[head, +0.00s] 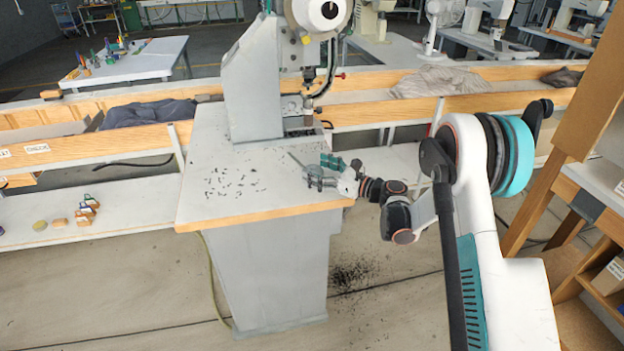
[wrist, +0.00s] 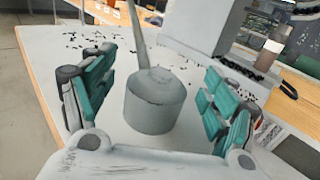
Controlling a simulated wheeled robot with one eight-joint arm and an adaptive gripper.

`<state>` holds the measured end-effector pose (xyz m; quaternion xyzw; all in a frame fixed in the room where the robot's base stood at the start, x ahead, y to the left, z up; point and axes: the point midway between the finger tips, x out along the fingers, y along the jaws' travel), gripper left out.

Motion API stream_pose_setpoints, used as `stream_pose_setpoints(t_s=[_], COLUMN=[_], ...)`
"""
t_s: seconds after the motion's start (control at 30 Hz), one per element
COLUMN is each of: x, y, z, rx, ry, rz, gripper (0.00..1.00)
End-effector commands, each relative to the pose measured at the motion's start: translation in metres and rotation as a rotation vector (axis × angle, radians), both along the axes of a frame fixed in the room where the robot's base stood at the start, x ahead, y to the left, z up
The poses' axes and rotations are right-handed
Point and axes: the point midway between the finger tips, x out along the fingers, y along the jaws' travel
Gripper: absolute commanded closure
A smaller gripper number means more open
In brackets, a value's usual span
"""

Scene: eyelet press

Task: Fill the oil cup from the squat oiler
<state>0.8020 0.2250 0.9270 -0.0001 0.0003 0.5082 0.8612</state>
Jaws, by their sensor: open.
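The squat oiler (wrist: 153,108), a grey round can with a domed top and a long thin spout, stands on the press table (wrist: 55,45). In the wrist view it is between the teal finger pads of my gripper (wrist: 160,85), with gaps on both sides. My gripper is open around it. In the head view my gripper (head: 325,172) is low over the table's right part; the oiler is partly hidden there, its spout (head: 296,160) pointing up left. A small clear-and-brown vessel (wrist: 268,56) at upper right in the wrist view may be the oil cup.
The eyelet press (head: 250,85) rises at the back of the table. Dark eyelets (head: 225,182) lie scattered on the table's left, and more on the floor (head: 350,275). A dark-handled tool (wrist: 288,90) lies near the table's edge. The table's front middle is clear.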

Motion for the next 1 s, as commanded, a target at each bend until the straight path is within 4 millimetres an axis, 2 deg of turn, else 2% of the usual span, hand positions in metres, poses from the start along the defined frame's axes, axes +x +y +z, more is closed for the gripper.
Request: stream_pose_setpoints(t_s=[0.23, 0.47, 0.83, 1.0], x=[0.002, 0.002, 0.001, 0.001], y=[0.002, 0.002, 0.002, 0.002], z=[0.001, 0.001, 0.003, 0.016], rx=[0.000, 0.000, 0.000, 0.000], ry=[0.000, 0.000, 0.000, 0.000], rz=[-0.001, -0.001, -0.001, -0.001], gripper=[0.21, 0.73, 0.73, 0.73])
